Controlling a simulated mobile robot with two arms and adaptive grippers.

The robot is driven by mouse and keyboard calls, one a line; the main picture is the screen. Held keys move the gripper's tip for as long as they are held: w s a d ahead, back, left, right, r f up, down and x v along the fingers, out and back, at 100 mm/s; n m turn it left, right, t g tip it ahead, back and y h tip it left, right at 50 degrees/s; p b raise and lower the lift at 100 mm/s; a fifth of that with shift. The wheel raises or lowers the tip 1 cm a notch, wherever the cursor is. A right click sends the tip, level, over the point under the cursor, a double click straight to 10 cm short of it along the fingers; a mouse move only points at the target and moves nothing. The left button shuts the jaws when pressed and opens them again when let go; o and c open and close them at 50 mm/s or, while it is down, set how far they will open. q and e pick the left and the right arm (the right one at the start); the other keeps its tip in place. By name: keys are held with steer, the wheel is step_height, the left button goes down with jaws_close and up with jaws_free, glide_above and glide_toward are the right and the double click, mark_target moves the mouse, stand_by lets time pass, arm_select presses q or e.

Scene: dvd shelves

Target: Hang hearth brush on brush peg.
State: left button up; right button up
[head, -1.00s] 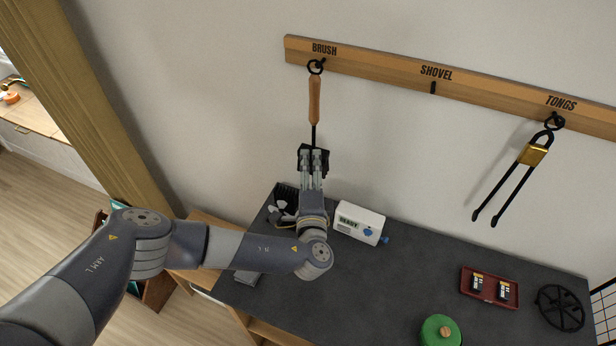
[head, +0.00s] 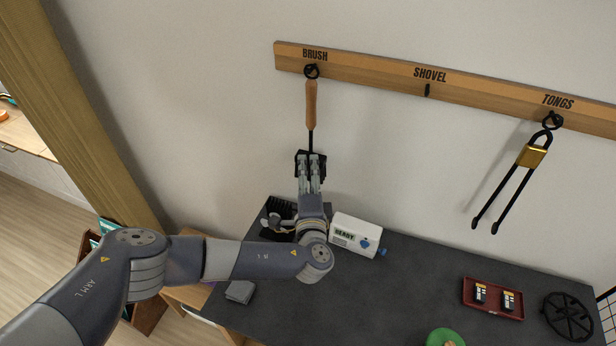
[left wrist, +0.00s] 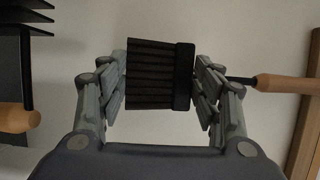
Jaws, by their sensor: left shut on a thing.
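The hearth brush (head: 311,104) hangs upright in the head view, with a wooden handle, a thin black shaft and a black ring on top. The ring (head: 311,71) is at the brush peg below the BRUSH label; I cannot tell whether it is over the peg, which it hides. My left gripper (head: 311,160) is shut on the dark brush head at the lower end. In the left wrist view the bristled head (left wrist: 155,75) sits between the fingers, with the handle (left wrist: 285,83) running right towards the wooden rail. My right gripper is not in view.
The wooden rail (head: 380,82) also carries an empty SHOVEL peg (head: 427,91) and hanging tongs (head: 517,180). Below is a dark tabletop (head: 400,300) with a white box (head: 356,235), a red tray (head: 493,309), a green round thing (head: 445,339) and a black round grate (head: 568,317).

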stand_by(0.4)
arm_select(q)
steer(key=o, duration=1.3)
steer(key=shift+s, duration=0.15)
